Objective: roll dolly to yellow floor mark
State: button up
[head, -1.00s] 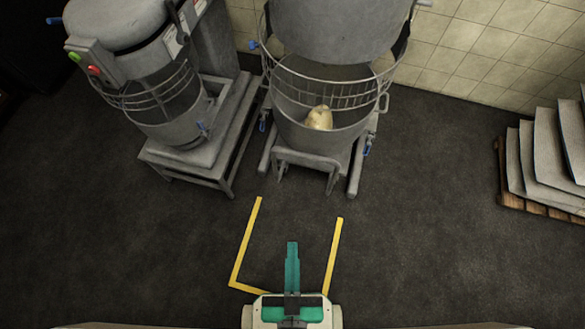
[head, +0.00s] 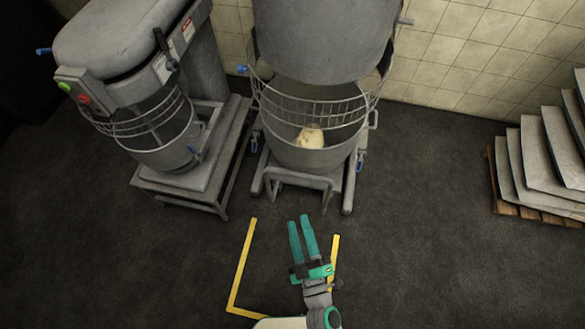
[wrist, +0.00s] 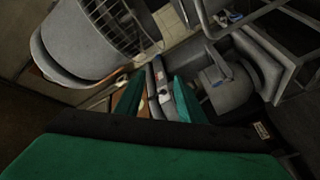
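The dolly (head: 329,190) is a low grey wheeled frame under a large grey bowl (head: 301,160) with pale dough (head: 310,136) in it. The fingers also show in the wrist view (wrist: 157,85).
A second mixer (head: 140,110) on a grey stand is at the left, close beside the dolly. A pallet (head: 535,213) with stacked pale sheets (head: 550,150) is at the right. A tiled wall (head: 460,60) closes the back. Dark floor is clear on both sides of the mark.

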aim_at(299, 177)
jog(key=w+d+f+n+g+y, duration=0.1)
jog(key=w+f+n, duration=0.2)
jog(key=w, duration=0.3)
jog(key=w+d+f+n+g+y, duration=0.2)
jog(key=w+f+n, duration=0.1)
jog(key=w+f, duration=0.2)
jog(key=w+d+f+n+g+y, duration=0.1)
jog(key=w+f+n, duration=0.3)
jog(key=w, duration=0.3)
jog(key=shift+w+d+f+y, duration=0.15)
jog(key=shift+d+f+y, duration=0.15)
jog(key=shift+d+f, duration=0.1)
jog(key=x, duration=1.1)
jog(key=shift+f+g, duration=0.25)
jog(key=shift+g, duration=0.05)
grip_shut()
